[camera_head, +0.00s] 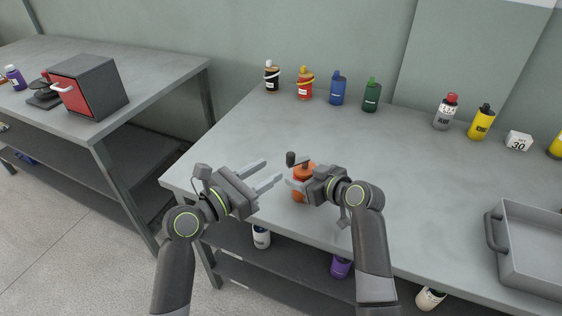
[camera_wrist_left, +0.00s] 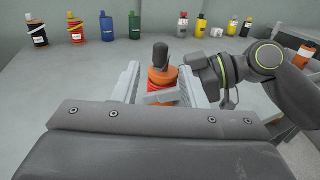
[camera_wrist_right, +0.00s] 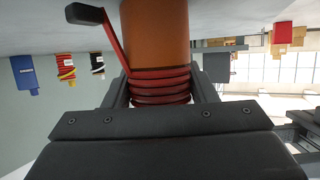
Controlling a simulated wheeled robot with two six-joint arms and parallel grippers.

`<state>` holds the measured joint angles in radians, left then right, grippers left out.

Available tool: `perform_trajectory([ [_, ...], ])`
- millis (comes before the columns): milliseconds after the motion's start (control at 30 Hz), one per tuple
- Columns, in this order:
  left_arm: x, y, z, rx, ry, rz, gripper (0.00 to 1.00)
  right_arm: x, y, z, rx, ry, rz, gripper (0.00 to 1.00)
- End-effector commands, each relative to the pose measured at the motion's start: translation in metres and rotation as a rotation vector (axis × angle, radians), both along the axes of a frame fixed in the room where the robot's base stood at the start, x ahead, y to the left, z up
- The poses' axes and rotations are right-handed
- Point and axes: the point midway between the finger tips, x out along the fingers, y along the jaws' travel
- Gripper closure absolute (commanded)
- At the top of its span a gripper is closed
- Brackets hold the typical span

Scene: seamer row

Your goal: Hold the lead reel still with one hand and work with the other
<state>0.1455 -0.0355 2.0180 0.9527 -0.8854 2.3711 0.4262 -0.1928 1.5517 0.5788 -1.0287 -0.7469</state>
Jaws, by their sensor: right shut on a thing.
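The lead reel (camera_head: 299,195) is orange, with red cord wound round one end and a crank with a dark knob (camera_head: 291,158). It is at the left part of the near bench. My right gripper (camera_head: 298,182) is shut on it; in the right wrist view its fingers flank the red coils (camera_wrist_right: 160,88). The red crank arm (camera_wrist_right: 114,42) sticks out to the left there. My left gripper (camera_head: 274,170) is open and empty, left of the reel, its fingers pointing at it. In the left wrist view the reel (camera_wrist_left: 160,76) shows between and beyond those fingers.
Several bottles stand along the bench's back, among them a blue one (camera_head: 338,90) and a green one (camera_head: 371,96). A grey tray (camera_head: 494,232) is at the right. A second bench with a red-fronted box (camera_head: 82,92) is at the left. The middle bench top is clear.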

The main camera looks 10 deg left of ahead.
Motion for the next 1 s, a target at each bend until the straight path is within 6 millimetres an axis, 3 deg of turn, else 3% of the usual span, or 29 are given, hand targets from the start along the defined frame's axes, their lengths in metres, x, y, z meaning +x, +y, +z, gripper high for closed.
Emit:
perform_trajectory([
  [200,-0.024,0.021,-0.001,0.001,0.001,0.000,0.61,0.000,0.000,0.000,0.001,-0.001,0.000,0.75],
  [400,-0.029,0.025,0.000,-0.001,0.001,-0.001,0.61,0.000,0.000,0.000,0.001,-0.001,0.000,0.75],
  [767,-0.025,0.023,-0.003,0.007,0.007,-0.031,0.60,0.000,0.000,0.000,0.001,-0.001,0.000,0.75],
  [1000,-0.007,0.021,-0.017,0.039,0.034,-0.230,0.60,0.000,0.000,0.001,0.001,-0.001,0.000,0.75],
])
